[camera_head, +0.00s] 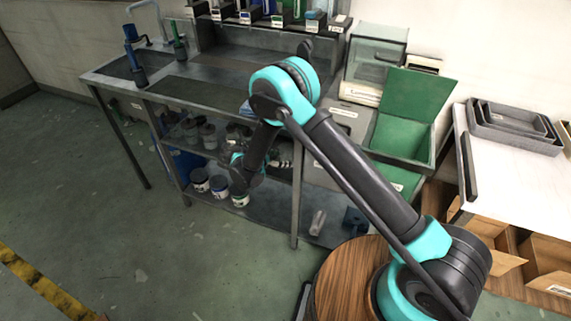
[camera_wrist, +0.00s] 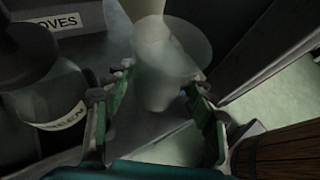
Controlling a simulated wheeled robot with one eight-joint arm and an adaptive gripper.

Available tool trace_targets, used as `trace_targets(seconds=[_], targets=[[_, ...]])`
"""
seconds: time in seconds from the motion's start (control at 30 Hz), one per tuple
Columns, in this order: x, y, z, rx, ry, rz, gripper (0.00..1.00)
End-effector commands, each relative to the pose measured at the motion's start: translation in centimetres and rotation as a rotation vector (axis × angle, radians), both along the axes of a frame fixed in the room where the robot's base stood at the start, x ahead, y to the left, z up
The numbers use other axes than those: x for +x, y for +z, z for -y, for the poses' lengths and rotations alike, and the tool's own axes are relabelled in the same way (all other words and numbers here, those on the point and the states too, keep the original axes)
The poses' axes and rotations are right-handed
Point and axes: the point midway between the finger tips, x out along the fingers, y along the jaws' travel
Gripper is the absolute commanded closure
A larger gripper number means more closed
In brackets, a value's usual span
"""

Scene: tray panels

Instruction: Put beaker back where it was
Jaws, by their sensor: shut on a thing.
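In the wrist view, a clear, translucent beaker (camera_wrist: 165,60) stands between the two green fingers of my gripper (camera_wrist: 160,88). The fingers are shut on it from both sides. Its wide end faces the camera. A grey surface lies below it, and I cannot tell whether the beaker touches it. In the head view my gripper (camera_head: 243,176) is low at the front of the metal bench, by the lower shelf (camera_head: 270,224). The beaker cannot be made out there.
In the wrist view, a dark-lidded jar labelled GREEN (camera_wrist: 52,112) stands close left, with a box marked GLOVES (camera_wrist: 60,28) behind it. A dark upright panel (camera_wrist: 245,60) is close right. In the head view several jars (camera_head: 200,180) stand left of my gripper.

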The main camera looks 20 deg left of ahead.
Motion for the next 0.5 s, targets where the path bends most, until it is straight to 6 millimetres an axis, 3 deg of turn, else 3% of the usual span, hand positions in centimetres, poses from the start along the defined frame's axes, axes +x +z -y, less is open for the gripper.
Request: trace_targets(seconds=[0.1,0.33,0.5], targets=[[0.9,0.0,0.9,0.0,-0.004,0.0,0.75],[0.8,-3.3,0.7,0.0,-0.001,0.0,0.75],[0.8,-3.5,0.7,0.0,-0.001,0.0,0.75]])
